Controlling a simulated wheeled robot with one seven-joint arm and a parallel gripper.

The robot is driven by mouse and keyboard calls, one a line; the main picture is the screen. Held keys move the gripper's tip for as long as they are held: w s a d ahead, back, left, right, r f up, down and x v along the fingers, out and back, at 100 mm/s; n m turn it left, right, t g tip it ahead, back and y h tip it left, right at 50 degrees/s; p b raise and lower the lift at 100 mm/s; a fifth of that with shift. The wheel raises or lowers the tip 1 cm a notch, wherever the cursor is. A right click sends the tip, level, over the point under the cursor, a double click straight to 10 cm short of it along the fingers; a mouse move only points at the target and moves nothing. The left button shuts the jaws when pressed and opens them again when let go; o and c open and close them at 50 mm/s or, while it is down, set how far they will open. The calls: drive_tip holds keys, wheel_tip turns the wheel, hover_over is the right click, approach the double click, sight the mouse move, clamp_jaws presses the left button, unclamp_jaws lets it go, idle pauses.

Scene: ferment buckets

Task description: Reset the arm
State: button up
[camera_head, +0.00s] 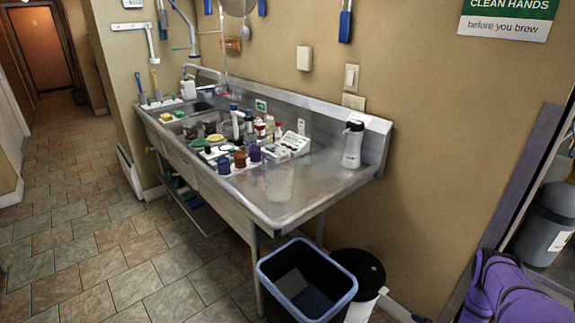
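My gripper and arm do not show in the head view, so their pose and whether the gripper holds anything cannot be seen. A steel sink counter (325,180) runs along the wall in the middle. Small bottles and jars stand grouped on it, among them a purple-topped jar (255,153) and a blue jar (223,165). A white and black jug (353,145) stands upright at its right end.
A blue-rimmed bin (345,297) and a black-lidded white bin (362,270) stand at the counter's front right. A purple bundle (510,295) is at lower right. The tiled floor (110,240) on the left is clear, leading to a hallway.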

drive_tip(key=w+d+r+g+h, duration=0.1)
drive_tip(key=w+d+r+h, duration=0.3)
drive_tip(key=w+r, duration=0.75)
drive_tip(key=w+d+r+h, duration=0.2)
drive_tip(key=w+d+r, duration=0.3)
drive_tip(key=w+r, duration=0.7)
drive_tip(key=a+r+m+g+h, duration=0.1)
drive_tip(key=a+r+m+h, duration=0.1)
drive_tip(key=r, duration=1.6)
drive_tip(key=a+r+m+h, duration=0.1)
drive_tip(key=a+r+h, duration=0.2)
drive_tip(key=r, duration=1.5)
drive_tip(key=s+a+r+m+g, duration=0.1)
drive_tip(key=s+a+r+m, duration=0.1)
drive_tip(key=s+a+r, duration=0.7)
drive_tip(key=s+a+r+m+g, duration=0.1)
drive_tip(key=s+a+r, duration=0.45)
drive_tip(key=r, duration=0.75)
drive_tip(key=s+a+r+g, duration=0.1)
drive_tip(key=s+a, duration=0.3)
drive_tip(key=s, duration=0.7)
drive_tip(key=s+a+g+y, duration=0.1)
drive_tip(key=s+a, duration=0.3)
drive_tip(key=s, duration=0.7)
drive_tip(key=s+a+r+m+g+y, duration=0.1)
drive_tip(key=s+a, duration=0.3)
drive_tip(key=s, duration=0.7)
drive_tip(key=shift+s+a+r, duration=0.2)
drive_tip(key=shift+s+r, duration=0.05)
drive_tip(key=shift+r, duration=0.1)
